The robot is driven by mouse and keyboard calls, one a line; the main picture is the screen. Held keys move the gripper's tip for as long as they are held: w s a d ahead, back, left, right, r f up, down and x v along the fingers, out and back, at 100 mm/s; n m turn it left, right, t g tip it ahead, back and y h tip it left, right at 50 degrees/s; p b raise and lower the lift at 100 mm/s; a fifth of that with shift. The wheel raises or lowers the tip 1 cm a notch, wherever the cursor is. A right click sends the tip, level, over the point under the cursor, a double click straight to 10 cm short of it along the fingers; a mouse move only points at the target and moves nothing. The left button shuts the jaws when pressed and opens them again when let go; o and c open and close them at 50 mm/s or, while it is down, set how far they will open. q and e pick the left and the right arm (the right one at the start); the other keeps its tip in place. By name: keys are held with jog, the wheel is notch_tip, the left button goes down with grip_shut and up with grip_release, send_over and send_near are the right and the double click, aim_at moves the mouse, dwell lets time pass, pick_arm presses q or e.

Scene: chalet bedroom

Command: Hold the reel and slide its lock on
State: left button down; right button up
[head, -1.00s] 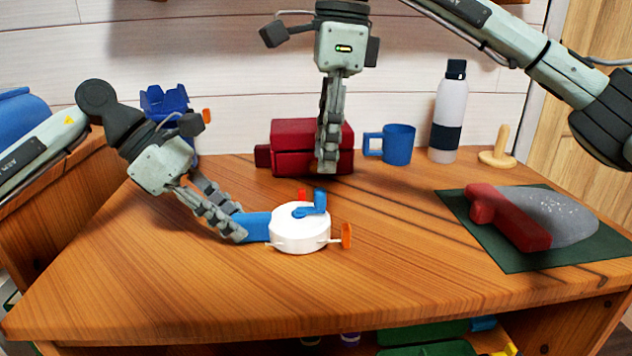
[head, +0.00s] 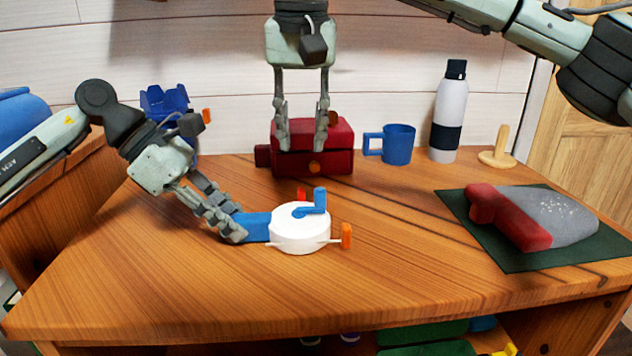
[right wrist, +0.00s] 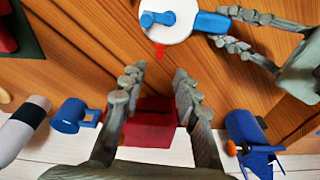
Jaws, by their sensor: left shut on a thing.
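The reel (head: 300,232) is a white drum lying flat on the desk, with a blue crank (head: 311,205) on top and a blue handle (head: 256,227) on its left. A small red tab (head: 302,194) is at its far side. An orange piece (head: 346,236) sits at the end of a thin white bar on its right. I cannot tell which piece is the lock. My left gripper (head: 240,229) is shut on the blue handle. My right gripper (head: 301,148) is open and empty above and behind the reel. The reel's red tab also shows in the right wrist view (right wrist: 159,50).
A dark red box (head: 338,162) stands behind my right gripper. A blue mug (head: 397,145), a bottle (head: 448,115) and a wooden peg stand (head: 497,158) are at the back right. A green mat (head: 500,255) holds a red-and-grey object (head: 540,218). The front desk is clear.

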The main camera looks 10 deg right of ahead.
aim_at(302, 190)
jog(key=shift+n, duration=0.6)
jog(key=f, duration=0.3)
jog(key=w+f, duration=0.1)
jog(key=f, duration=0.3)
jog(key=w+f, duration=0.1)
jog(key=f, duration=0.2)
jog(key=shift+w+f, duration=0.1)
jog(key=shift+f, duration=0.1)
grip_shut()
